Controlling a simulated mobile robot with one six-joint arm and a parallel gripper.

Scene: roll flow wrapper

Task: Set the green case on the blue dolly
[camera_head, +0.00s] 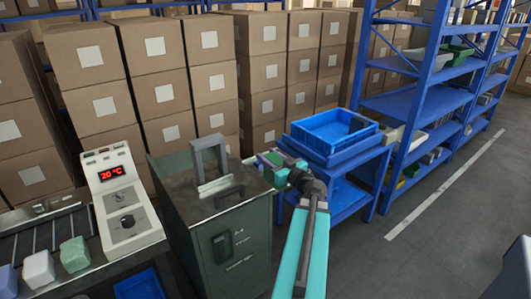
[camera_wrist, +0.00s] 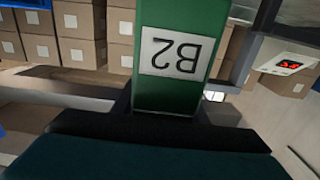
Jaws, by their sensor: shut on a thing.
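My gripper (camera_head: 285,172) is shut on the green case (camera_head: 268,160), which it holds above the right side of the dark green machine cabinet. In the wrist view the green case (camera_wrist: 175,60) shows close up, with a white label reading B2 upside down. Its lower end meets the dark gripper parts (camera_wrist: 165,122). A blue cart-like stand (camera_head: 345,200), which may be the blue dolly, stands right of my gripper. A blue tray (camera_head: 330,148) sits on its top. My arm hides part of the stand.
The cabinet (camera_head: 235,240) carries an upright grey frame (camera_head: 208,160). A control panel reading 20 °C (camera_head: 125,200) and a roller conveyor (camera_head: 40,235) with small blocks are at left. Stacked cartons (camera_head: 160,90) stand behind; blue shelves (camera_head: 420,100) stand right. Floor (camera_head: 440,240) at right is clear.

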